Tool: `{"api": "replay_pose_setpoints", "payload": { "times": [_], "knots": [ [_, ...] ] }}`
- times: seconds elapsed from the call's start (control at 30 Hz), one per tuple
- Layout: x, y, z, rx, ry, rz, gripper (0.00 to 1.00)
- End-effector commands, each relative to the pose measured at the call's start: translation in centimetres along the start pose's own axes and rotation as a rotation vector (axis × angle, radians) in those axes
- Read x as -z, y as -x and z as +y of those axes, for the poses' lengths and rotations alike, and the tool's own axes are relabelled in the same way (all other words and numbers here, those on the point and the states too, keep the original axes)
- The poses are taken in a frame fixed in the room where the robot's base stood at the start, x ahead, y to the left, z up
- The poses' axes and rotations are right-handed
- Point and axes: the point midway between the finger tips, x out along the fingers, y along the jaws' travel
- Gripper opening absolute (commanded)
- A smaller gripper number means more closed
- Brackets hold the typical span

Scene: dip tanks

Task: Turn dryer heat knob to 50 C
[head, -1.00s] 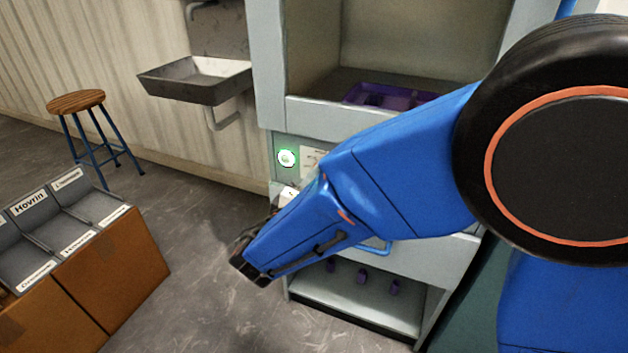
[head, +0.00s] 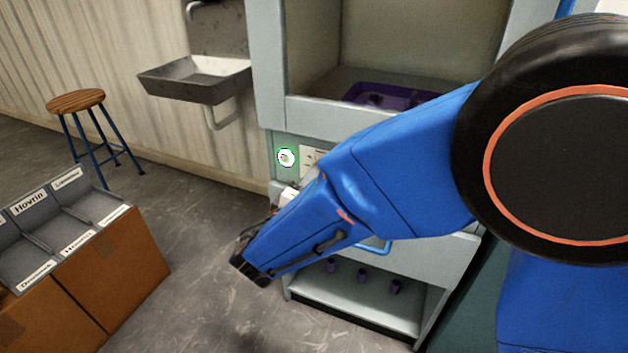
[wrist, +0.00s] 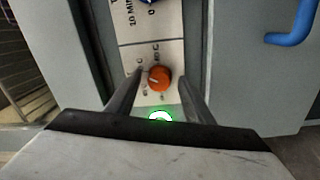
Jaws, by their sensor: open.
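The dryer heat knob (wrist: 159,77) is orange and round, on a pale label plate in the wrist view. A light pointer line on it seems to aim to the lower left. The marks around it include C letters, but their numbers are too small to read. My gripper (wrist: 160,73) is open, with one finger on each side of the knob and small gaps visible; I cannot tell how deep the fingertips reach. In the head view my arm hides the knob and the fingers. The dryer cabinet (head: 300,112) is pale grey-blue.
A lit green-white button (head: 286,157) is on the panel; it also shows just below the knob in the wrist view (wrist: 160,116). A blue handle (wrist: 292,27) is at the right. A purple tray (head: 425,97) sits inside the cabinet. A stool (head: 75,100) and labelled bins (head: 60,228) stand left.

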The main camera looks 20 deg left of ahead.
Motion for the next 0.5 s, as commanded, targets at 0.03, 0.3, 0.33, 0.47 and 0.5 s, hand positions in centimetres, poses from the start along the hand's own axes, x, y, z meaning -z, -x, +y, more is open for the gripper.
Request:
{"api": "replay_pose_setpoints", "payload": {
  "times": [0.03,0.3,0.33,0.47,0.5],
  "knots": [
    [0.0,0.1,0.0,0.000,0.000,0.000,0.47],
    [0.1,2.8,0.0,0.001,-0.001,0.003,0.47],
    [0.1,3.3,0.0,0.000,-0.001,0.004,0.47],
    [0.2,5.7,0.0,0.001,-0.001,0.005,0.47],
    [0.1,6.5,0.0,0.000,-0.001,0.004,0.47]
  ]
}}
